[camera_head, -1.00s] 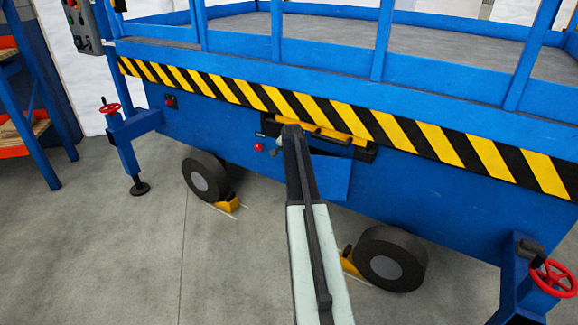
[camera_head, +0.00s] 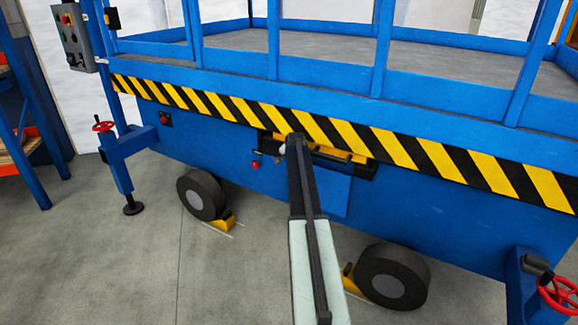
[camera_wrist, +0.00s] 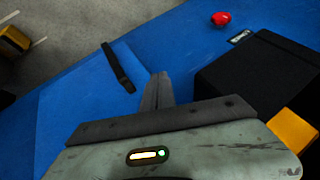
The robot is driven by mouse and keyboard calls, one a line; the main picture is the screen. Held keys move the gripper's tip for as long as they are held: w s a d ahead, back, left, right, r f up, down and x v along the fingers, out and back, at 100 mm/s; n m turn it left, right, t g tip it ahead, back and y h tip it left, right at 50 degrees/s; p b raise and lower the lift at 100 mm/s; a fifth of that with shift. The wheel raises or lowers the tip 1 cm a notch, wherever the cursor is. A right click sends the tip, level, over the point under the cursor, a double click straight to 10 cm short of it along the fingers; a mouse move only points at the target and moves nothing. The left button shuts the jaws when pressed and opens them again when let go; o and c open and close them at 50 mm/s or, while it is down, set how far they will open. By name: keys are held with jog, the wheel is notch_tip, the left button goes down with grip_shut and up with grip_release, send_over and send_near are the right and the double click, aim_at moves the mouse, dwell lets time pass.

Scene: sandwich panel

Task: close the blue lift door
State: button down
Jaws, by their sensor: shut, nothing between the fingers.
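The blue lift door (camera_head: 334,190) is a flat panel low on the lift's blue side, beneath a dark recess (camera_head: 362,168). It stands open, and my arm hides its left part. In the wrist view the door (camera_wrist: 75,125) fills the lower left, with a black bar-shaped handle (camera_wrist: 117,68) on it. My gripper (camera_wrist: 160,82) is shut and empty, its fingers over the blue surface just right of the handle and apart from it in the picture. I cannot tell whether it touches the door. In the head view my arm reaches up to the recess and its end hides the fingers.
A red button (camera_head: 255,164) sits on the lift side left of the recess; it also shows in the wrist view (camera_wrist: 221,18). A yellow-black striped edge (camera_head: 240,110) runs above. Wheels (camera_head: 202,195) and red-handled outriggers (camera_head: 103,126) stand below and beside. Grey floor is clear at lower left.

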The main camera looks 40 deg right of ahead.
jog(key=shift+a, duration=0.15)
jog(key=w+a+r+p, duration=0.1)
jog(key=a+r+p, duration=0.7)
jog(key=a, duration=0.1)
jog(key=shift+a, duration=0.1)
